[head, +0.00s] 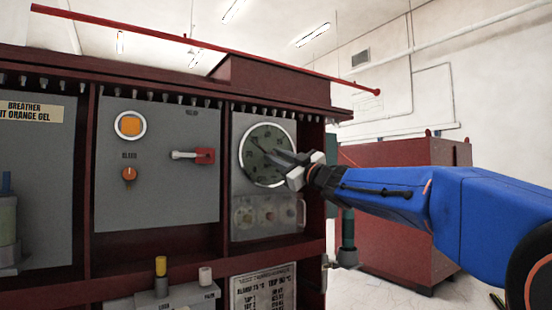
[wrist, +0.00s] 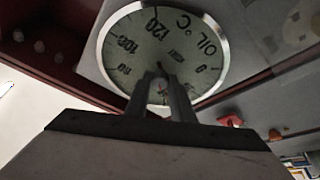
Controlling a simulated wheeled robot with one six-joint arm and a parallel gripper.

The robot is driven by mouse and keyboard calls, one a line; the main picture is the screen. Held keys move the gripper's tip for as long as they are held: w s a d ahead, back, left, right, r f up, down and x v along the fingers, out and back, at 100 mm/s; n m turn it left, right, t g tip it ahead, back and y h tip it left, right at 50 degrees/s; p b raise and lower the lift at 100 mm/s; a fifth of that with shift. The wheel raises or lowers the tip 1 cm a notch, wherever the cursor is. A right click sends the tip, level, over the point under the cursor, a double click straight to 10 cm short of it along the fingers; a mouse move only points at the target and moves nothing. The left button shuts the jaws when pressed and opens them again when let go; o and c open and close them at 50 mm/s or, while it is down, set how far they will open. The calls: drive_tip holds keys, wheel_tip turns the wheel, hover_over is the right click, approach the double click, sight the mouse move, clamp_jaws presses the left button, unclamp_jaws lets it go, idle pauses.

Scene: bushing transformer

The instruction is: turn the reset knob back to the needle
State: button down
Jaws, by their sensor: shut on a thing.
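The oil temperature gauge (head: 256,140) is a round pale green dial with a light rim on the right grey panel. In the wrist view the dial (wrist: 185,45) fills the upper middle and reads OIL °C, with 100 and 120 legible. My gripper (head: 279,158) reaches in from the right to the dial's centre. In the wrist view its two fingers (wrist: 163,86) are close together, shut on the reset knob (wrist: 163,87), a small part with a reddish spot at the dial's centre. The fingers hide most of the knob. I cannot clearly tell the needle's position.
Left of the gauge are a red-based switch handle (head: 204,156), an orange lamp (head: 130,125) and an orange knob (head: 129,174). A clear-covered box (head: 268,216) sits just below the gauge. Dark red frame posts border the panel.

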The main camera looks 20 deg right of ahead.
drive_tip(key=shift+n+g+y, duration=0.3)
drive_tip(key=shift+n, duration=0.4)
drive_tip(key=c, duration=1.5)
unclamp_jaws()
drive_tip(key=shift+c, duration=0.2)
drive_tip(key=shift+s+d, duration=0.1)
drive_tip(key=v, duration=1.7)
drive_tip(key=shift+f, duration=0.1)
